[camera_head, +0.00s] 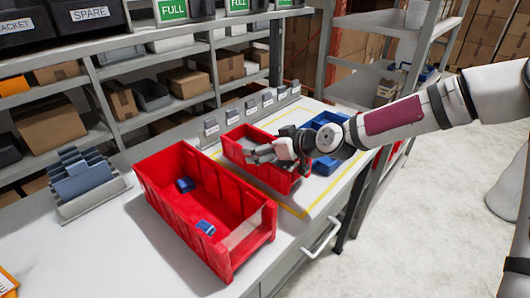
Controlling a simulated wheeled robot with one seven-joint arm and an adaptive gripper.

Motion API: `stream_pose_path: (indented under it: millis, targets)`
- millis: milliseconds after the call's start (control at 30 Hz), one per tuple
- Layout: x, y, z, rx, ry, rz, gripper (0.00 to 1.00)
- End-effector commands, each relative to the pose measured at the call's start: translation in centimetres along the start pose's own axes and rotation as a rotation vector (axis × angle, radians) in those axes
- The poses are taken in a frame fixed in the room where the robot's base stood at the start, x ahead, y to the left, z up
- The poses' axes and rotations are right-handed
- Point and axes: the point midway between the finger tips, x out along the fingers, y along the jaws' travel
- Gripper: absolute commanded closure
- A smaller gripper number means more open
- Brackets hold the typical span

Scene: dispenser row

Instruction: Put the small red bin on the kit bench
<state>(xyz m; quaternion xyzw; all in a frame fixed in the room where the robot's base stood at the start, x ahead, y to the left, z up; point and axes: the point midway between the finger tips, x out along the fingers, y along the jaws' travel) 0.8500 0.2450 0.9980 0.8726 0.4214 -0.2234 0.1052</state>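The small red bin (234,148) stands on a white bench (119,240), inside a yellow outlined area. It is open at the top, and my arm hides part of its right side. My gripper (256,154) reaches in from the right, with its grey fingers over the small red bin's open top. I cannot tell whether the fingers touch the bin or how far they are apart. Whether this bench is the kit bench is not marked in view.
A large red bin (162,190) with blue pieces inside stands in front. A blue bin (328,120) is partly behind my gripper. A grey rack (87,183) holds blue-grey plates at left. Shelves with boxes stand behind. Floor is clear at right.

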Motion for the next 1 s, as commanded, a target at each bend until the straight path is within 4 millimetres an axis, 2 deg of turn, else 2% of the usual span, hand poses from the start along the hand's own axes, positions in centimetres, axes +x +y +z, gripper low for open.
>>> stream_pose_path:
  millis: [167, 533, 567, 600, 1000]
  targets:
    - [1.1, 0.0, 1.8, 0.000, 0.002, -0.001, 0.55]
    - [1.2, 0.1, 2.1, -0.001, 0.002, 0.001, 0.55]
    - [1.2, 0.0, 2.2, 0.000, 0.000, 0.000, 0.04]
    - [1.2, 0.0, 2.2, 0.000, 0.000, 0.000, 0.00]
    - [1.0, 0.0, 1.9, 0.001, 0.000, 0.001, 0.00]
